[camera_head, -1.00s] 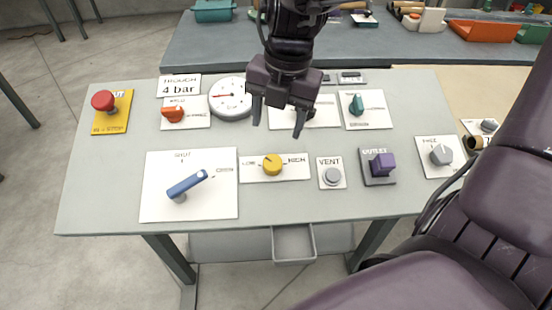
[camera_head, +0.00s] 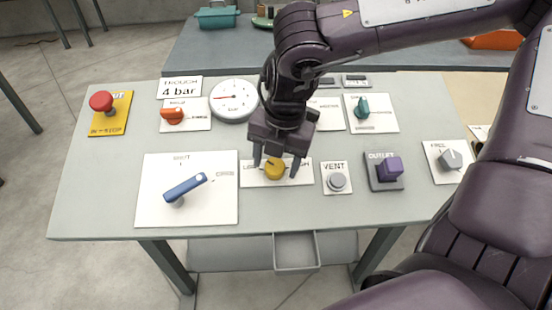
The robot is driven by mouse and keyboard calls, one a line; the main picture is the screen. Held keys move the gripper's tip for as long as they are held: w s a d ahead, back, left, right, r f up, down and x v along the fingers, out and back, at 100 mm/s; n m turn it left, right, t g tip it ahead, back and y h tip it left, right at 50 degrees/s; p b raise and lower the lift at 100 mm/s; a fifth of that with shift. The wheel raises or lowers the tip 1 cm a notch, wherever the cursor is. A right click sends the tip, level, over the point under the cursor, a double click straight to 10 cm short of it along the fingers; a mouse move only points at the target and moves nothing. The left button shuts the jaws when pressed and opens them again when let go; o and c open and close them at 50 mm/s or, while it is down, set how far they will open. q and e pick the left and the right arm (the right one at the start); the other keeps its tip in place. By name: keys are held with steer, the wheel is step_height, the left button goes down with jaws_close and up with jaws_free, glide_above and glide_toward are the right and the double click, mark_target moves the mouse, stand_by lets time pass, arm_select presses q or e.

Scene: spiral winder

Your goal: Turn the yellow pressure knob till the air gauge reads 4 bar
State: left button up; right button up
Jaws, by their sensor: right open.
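The yellow pressure knob (camera_head: 275,170) sits on a white plate marked low and high (camera_head: 248,175) in the middle of the table. My right gripper (camera_head: 276,170) is open above the plate, its two fingers on the left and right of the yellow knob; whether they touch it I cannot tell. The round white air gauge (camera_head: 234,99) stands at the back, its red needle pointing left; its numbers are too small to read. A sign reading "4 bar" (camera_head: 181,88) is beside it. My left gripper is not in view.
A blue lever (camera_head: 185,187) is on the left plate. A vent button (camera_head: 337,181), a purple outlet knob (camera_head: 390,168) and a grey knob (camera_head: 451,158) are to the right. An orange knob (camera_head: 172,116), a red stop button (camera_head: 101,101) and a teal knob (camera_head: 362,106) are behind.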

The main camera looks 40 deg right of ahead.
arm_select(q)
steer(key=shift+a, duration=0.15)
